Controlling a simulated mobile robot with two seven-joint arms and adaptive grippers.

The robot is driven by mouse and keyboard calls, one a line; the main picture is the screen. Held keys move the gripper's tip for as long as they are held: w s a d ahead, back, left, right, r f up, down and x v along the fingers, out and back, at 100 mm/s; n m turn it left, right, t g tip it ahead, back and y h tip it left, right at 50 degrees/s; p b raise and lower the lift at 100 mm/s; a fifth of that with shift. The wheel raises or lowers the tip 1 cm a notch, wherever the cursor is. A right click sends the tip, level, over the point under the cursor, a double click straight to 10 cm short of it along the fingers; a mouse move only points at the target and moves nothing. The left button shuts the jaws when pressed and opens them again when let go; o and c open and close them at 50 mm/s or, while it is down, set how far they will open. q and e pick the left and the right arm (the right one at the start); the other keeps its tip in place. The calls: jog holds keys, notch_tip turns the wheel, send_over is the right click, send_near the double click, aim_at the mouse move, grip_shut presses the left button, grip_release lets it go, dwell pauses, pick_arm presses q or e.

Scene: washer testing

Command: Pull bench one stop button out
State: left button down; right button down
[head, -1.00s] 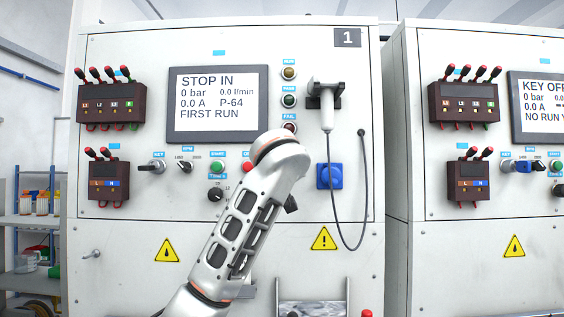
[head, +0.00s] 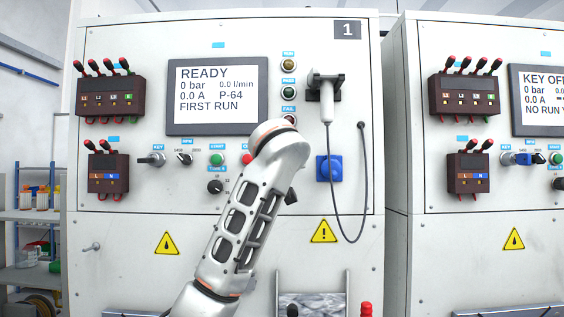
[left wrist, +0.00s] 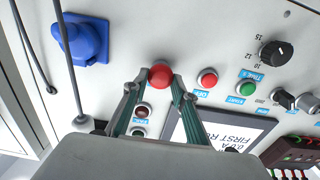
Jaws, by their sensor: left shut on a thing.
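The bench one stop button, a round red knob (left wrist: 160,75), shows in the left wrist view between my left fingertips. My left gripper (left wrist: 156,83) is shut on it. In the head view my arm hides the stop button and the gripper. The bench one screen (head: 216,96) reads READY, 0 bar, 0.0 A, P-64, FIRST RUN. My right gripper is in neither view.
Beside the stop button are a smaller red button (left wrist: 207,78), a green start button (left wrist: 247,89) and a black dial (left wrist: 276,54). A blue socket (head: 329,168) and a hanging cable (head: 341,222) are to the right. Bench two (head: 480,265) stands at right.

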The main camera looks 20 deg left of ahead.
pick_arm(q)
jog(key=c, duration=1.8)
grip_release()
jog(key=shift+f, duration=0.15)
jog(key=shift+o, duration=0.8)
jog(key=shift+s, duration=0.1)
jog(key=v, duration=1.2)
jog(key=shift+s, duration=0.1)
